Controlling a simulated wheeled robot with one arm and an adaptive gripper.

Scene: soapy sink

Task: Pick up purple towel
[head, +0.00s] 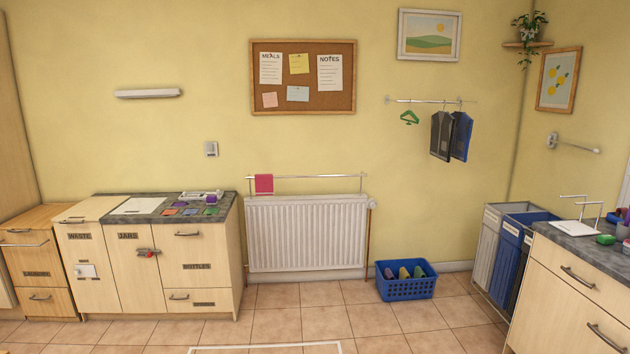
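No towel that is clearly purple shows in the head view. A magenta-pink towel (264,184) hangs folded over the left end of the metal rail (320,177) above the radiator. A small purple item (211,199) sits at the back of that counter. My gripper is not in view.
A white radiator (305,235) stands under the rail. A blue basket (406,286) with several coloured items sits on the tiled floor. Tall bins (487,245) and a right counter (565,285) stand at the right. The middle floor is clear.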

